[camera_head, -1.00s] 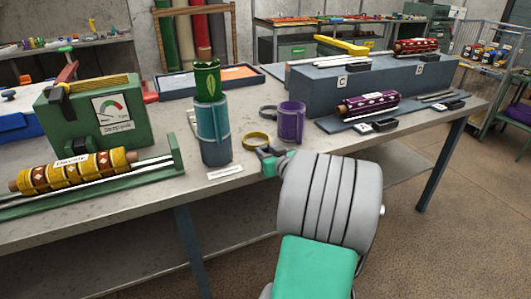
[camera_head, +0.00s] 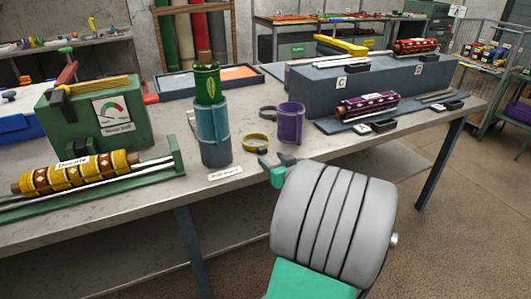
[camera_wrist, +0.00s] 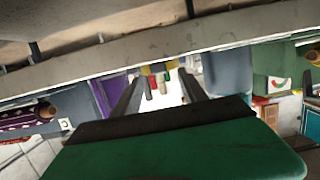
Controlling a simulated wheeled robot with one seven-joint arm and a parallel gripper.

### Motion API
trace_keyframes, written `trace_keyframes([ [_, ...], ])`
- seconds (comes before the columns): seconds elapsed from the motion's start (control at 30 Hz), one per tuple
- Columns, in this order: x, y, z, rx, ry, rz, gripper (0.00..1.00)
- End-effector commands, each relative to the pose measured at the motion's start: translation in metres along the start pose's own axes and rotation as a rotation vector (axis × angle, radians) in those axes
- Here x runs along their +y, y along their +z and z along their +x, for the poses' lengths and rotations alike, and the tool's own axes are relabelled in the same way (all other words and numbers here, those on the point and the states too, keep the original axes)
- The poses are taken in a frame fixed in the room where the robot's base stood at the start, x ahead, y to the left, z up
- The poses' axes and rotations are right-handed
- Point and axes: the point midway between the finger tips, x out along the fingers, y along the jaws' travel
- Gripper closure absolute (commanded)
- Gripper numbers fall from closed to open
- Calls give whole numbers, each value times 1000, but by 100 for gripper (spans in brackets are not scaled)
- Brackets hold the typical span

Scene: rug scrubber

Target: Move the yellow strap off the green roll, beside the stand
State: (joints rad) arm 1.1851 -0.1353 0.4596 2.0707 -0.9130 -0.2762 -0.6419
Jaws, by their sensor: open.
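The green roll (camera_head: 207,83) stands upright in the blue-grey stand (camera_head: 216,150), with a teal band around the stand's upper part. The yellow strap (camera_head: 256,142) is a ring lying on the bench, to the right of the stand and apart from it. No yellow strap shows on the roll. My gripper (camera_head: 273,164) is at the bench's front edge, just in front of the strap. In the wrist view my gripper (camera_wrist: 163,82) has its two dark fingers spread, with nothing held between them.
A purple band (camera_head: 291,123) and a dark ring stand behind the strap. A green gauge box (camera_head: 100,112) and a yellow patterned roll (camera_head: 75,174) are at left. A long grey block (camera_head: 350,90) is behind at right, with a purple roll (camera_head: 367,103) before it.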

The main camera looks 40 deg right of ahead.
Motion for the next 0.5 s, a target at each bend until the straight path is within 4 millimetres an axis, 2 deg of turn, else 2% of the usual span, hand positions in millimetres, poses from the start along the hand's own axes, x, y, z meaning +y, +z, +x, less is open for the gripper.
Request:
trace_keyframes([
  [0.03, 3, 0, -15, 1, 8, 2, 50],
  [0.1, 3, -1, -31, 4, 8, 0, 50],
  [0.2, 3, -2, -48, 5, 7, 0, 50],
  [0.33, 1, -3, -58, 6, 3, -3, 50],
  [0.5, 0, -4, -58, 7, 1, -4, 50],
])
